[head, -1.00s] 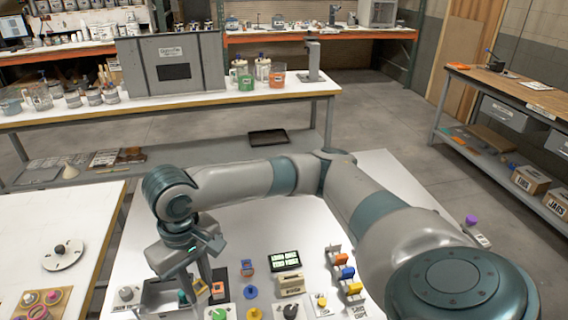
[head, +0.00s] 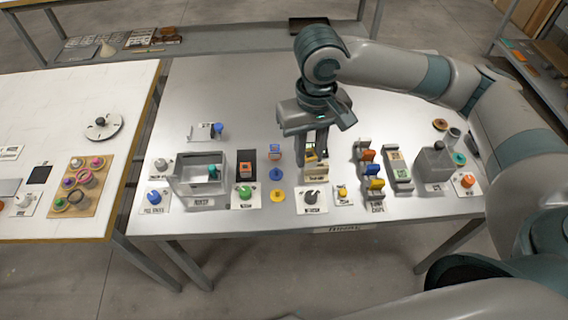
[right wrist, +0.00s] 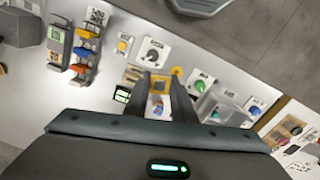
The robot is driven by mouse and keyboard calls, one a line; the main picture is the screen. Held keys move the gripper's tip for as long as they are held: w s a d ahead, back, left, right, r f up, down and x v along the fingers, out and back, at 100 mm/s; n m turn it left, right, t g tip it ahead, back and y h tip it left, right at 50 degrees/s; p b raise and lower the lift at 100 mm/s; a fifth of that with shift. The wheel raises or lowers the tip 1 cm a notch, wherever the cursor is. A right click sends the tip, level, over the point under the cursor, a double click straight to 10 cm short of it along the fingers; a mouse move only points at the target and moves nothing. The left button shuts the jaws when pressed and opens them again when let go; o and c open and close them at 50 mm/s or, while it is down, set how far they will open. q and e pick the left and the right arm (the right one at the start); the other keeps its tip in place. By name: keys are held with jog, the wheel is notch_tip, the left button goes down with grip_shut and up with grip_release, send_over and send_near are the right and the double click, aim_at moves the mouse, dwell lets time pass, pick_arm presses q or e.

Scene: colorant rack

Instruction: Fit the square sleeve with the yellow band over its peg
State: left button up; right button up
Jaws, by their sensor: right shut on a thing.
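My right gripper (head: 316,157) hangs fingers-down over the white table. In the right wrist view its two fingers (right wrist: 160,92) are closed on a small square sleeve with a yellow band (right wrist: 160,85). The sleeve is mostly hidden by the fingers in the head view. A beige box (head: 317,178) stands just below and in front of the gripper in the head view. I cannot make out for certain which peg belongs to the sleeve. My left gripper is out of view.
A blue disc (head: 276,174) and a yellow disc (head: 278,195) lie left of the gripper. A dark knob plate (head: 312,198) is in front. A rack with coloured blocks (head: 372,170) stands close on the right; a grey open bin (head: 204,172) is farther left. The back of the table is clear.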

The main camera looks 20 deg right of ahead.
dwell(0.3)
jog(key=n+p, duration=0.1)
jog(key=w+a+n+p, duration=0.1)
jog(key=shift+w+a+f+n, duration=0.1)
jog(key=shift+a+f+n, duration=0.05)
jog(key=shift+f+n, duration=0.2)
jog(key=w+a+f+n+p, duration=0.1)
jog(key=a+f+n+p, duration=0.1)
jog(key=n, duration=0.6)
jog(key=w+a+f+n+p, duration=0.2)
jog(key=f+n+p, duration=0.3)
jog(key=n, duration=0.3)
jog(key=shift+w+a+f+n+p, duration=0.25)
jog(key=shift+a+n+p, duration=0.1)
jog(key=shift+p, duration=0.25)
jog(key=shift+r, duration=0.1)
